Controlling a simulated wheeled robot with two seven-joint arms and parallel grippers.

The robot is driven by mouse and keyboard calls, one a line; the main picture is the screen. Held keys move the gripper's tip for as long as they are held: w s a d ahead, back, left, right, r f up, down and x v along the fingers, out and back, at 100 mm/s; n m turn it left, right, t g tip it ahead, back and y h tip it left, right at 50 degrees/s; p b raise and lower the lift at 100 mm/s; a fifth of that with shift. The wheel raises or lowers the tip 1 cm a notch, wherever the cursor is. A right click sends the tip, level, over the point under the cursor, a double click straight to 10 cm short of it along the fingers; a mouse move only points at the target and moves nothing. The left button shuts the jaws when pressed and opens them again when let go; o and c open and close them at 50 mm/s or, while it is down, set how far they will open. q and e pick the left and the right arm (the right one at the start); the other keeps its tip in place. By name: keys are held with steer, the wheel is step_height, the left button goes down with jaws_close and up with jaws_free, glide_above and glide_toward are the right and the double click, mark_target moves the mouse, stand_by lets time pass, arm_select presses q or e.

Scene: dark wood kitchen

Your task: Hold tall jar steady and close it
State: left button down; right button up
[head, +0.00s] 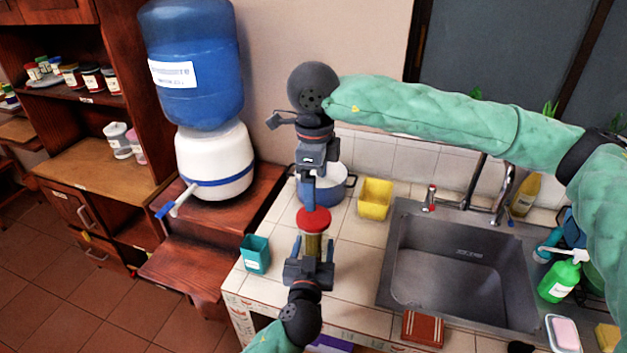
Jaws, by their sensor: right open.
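The tall jar (313,245) is a narrow, olive-brown cylinder standing on the tiled counter left of the sink. A red lid (314,221) shows at its top; I cannot tell whether it is seated. My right gripper (308,206) reaches down from above and is open, its fingertips just over or at the lid. My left gripper (313,247) comes up from the front edge, with one finger on each side of the jar's body. I cannot tell whether these fingers touch the jar. The jar's lower part is hidden behind my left gripper.
A teal cup (255,254) stands left of the jar. A blue-and-white pot (338,184) and a yellow container (375,199) stand behind it. The sink (460,265) is to the right. A brown-red box (422,328) lies at the front edge.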

mark_target(314, 216)
steer(key=n, duration=0.4)
steer(key=shift+a, duration=0.2)
steer(key=n, duration=0.4)
steer(key=shift+a, duration=0.1)
steer(key=shift+f, duration=0.1)
steer(key=shift+f, duration=3.9)
steer(key=c, duration=1)
steer(key=shift+c, duration=0.2)
